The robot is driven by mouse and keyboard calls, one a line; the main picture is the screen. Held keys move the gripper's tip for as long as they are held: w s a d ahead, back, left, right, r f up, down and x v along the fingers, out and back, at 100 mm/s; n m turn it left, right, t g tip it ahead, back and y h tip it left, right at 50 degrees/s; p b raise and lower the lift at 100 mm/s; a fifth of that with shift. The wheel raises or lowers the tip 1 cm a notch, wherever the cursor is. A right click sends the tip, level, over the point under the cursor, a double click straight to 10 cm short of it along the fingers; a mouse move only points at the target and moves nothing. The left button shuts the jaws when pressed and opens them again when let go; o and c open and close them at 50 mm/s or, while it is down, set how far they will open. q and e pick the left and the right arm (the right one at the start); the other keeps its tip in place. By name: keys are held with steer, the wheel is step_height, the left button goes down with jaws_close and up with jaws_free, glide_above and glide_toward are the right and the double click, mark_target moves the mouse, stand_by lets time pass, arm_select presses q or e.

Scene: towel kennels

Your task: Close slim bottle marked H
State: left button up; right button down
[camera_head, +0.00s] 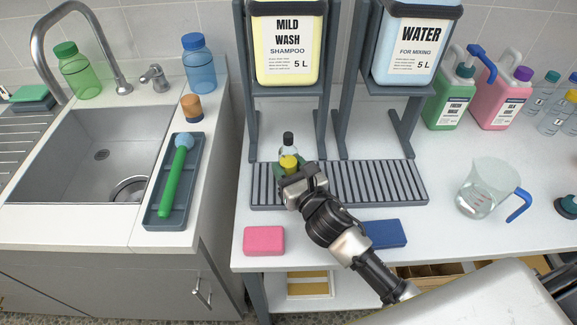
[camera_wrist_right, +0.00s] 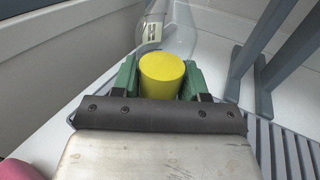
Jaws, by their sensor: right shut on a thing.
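My right gripper (camera_head: 288,169) is at the left end of the grey slatted drip tray (camera_head: 380,182). Its green finger pads are shut on a yellow cap (camera_head: 289,162), which shows between them in the right wrist view (camera_wrist_right: 162,72). Whatever is below the cap is hidden by the gripper, so I cannot tell whether it sits on a bottle. A clear bottle with a black cap (camera_head: 288,139) stands just behind; its clear body and a pale label show in the right wrist view (camera_wrist_right: 165,30). My left gripper is not in view.
Shampoo (camera_head: 287,45) and water (camera_head: 405,48) containers stand on grey racks behind the tray. A pink sponge (camera_head: 264,241) and a blue sponge (camera_head: 386,235) lie in front. A measuring jug (camera_head: 487,190) is right, the sink (camera_head: 92,150) left.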

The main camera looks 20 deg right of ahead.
steer(key=c, duration=0.6)
jaws_free()
steer(key=s, duration=0.4)
steer(key=s+d, duration=0.1)
steer(key=s, duration=0.3)
steer(key=s+d+b, duration=0.1)
steer(key=s, duration=0.2)
steer(key=shift+s+d+r, duration=0.1)
steer(key=shift+s+d, duration=0.05)
steer(key=shift+s, duration=0.25)
